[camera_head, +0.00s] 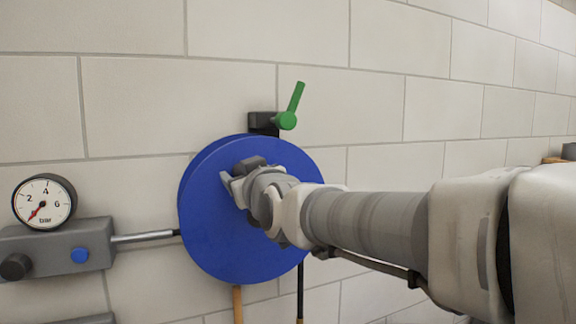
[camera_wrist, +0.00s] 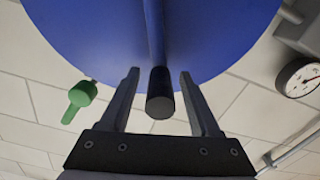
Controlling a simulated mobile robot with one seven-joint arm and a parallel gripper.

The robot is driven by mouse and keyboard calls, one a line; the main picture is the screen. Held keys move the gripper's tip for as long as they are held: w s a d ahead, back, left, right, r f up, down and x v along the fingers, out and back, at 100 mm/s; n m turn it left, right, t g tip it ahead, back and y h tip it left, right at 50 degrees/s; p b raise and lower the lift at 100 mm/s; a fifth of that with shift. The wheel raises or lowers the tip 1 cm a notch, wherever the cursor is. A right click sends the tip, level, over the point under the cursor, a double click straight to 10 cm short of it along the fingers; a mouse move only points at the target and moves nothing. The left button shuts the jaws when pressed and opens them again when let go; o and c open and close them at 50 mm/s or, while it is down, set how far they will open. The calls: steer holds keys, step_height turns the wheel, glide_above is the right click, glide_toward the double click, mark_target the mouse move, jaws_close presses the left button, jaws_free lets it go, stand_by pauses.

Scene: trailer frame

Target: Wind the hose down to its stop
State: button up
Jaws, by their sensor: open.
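A round blue reel disc (camera_head: 235,255) stands against the wall in the head view. It also fills the top of the wrist view (camera_wrist: 225,35). A dark blue bar with a black end knob (camera_wrist: 160,90) reaches from the disc toward the wrist camera. My gripper (camera_wrist: 160,74) is open, one finger on each side of the knob, with a gap visible on both sides. In the head view my gripper (camera_head: 236,184) is in front of the disc and hides the knob. A thin dark strand, perhaps the hose (camera_head: 300,285), hangs below the disc.
A green lever (camera_head: 292,108) sits on a black bracket above the disc. A gauge (camera_head: 44,202), its needle low on the left, stands on a grey block (camera_head: 50,248) joined by a rod toward the disc. A wooden stick (camera_head: 238,304) shows below.

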steer(key=shift+w+a, duration=0.3)
steer(key=shift+w, duration=0.35)
jaws_close()
stand_by(1.1)
